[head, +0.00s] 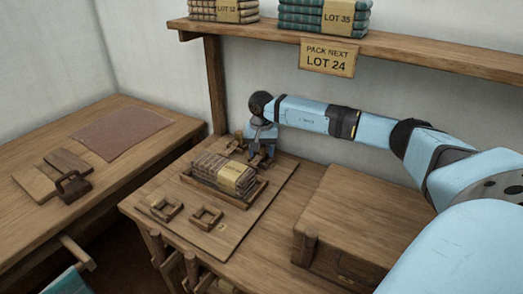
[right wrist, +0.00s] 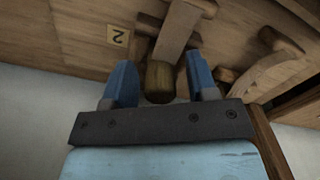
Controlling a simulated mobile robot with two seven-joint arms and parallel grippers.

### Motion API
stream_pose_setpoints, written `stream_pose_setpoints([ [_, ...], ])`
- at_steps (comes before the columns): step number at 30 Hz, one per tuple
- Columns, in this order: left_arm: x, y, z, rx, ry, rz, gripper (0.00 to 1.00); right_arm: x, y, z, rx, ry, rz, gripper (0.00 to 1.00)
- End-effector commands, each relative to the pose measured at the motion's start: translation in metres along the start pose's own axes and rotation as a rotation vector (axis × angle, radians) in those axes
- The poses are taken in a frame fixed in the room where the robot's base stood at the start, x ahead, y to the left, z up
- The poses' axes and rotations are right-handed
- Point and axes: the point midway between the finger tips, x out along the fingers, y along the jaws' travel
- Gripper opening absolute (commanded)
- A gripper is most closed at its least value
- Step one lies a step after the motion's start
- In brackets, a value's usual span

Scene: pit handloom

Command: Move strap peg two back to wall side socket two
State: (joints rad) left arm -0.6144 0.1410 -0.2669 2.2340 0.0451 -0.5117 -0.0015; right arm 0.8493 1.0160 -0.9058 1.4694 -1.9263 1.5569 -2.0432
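My right gripper (head: 262,156) is at the back of the wooden board, over the wall side pegs and sockets. In the right wrist view its two blue fingers (right wrist: 161,84) are open. A round-ended wooden peg (right wrist: 159,82) shows between them, with a gap on each side. A plate marked 2 (right wrist: 117,37) lies beside it. Whether the peg is fully seated is hidden. Another wooden peg piece (right wrist: 272,68) is to the right. Two wooden frame-like pieces, one left (head: 165,208) and one right (head: 207,217), are on the board's front side. My left gripper is not seen.
A tray (head: 240,203) with a labelled cloth bundle (head: 224,174) sits mid-board. A wooden box (head: 345,215) stands to the right. A shelf (head: 400,52) with cloth stacks is above. A side table (head: 140,165) is at left.

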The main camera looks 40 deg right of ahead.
Motion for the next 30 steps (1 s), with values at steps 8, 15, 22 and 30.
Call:
stream_pose_setpoints([
  [8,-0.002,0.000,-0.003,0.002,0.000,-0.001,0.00,-0.007,0.000,0.000,0.000,0.001,-0.001,0.53],
  [15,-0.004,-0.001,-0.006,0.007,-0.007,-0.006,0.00,-0.050,0.000,-0.001,0.000,0.003,-0.002,0.53],
  [22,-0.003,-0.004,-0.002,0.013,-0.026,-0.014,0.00,-0.097,-0.001,0.000,-0.001,0.002,-0.002,0.53],
  [30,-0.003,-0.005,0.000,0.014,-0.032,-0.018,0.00,-0.123,0.000,0.000,0.000,0.001,0.000,0.53],
])
